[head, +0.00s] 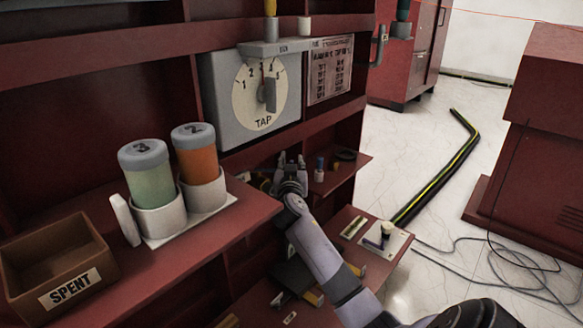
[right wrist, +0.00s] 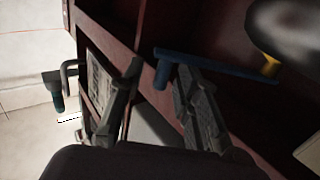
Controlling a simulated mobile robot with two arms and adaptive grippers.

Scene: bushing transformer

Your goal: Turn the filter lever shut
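A blue lever-like bar (right wrist: 215,66) with a short blue peg (right wrist: 161,75) at one end shows in the right wrist view. I take it for the filter lever, but no label shows on it. I cannot make it out in the head view. My right gripper (head: 291,158) is in front of the recess below the TAP panel. In the right wrist view its fingers (right wrist: 160,85) are spread, with the peg appearing in the gap between them. I cannot tell whether a finger touches the bar. My left gripper is not in view.
The grey TAP dial panel (head: 211,95) is above my right gripper. Two canisters, green (head: 153,186) and orange (head: 198,163), stand on the left shelf near the SPENT box (head: 60,262). A small side shelf (head: 345,172) holds little items. A striped floor strip (head: 440,175) lies at right.

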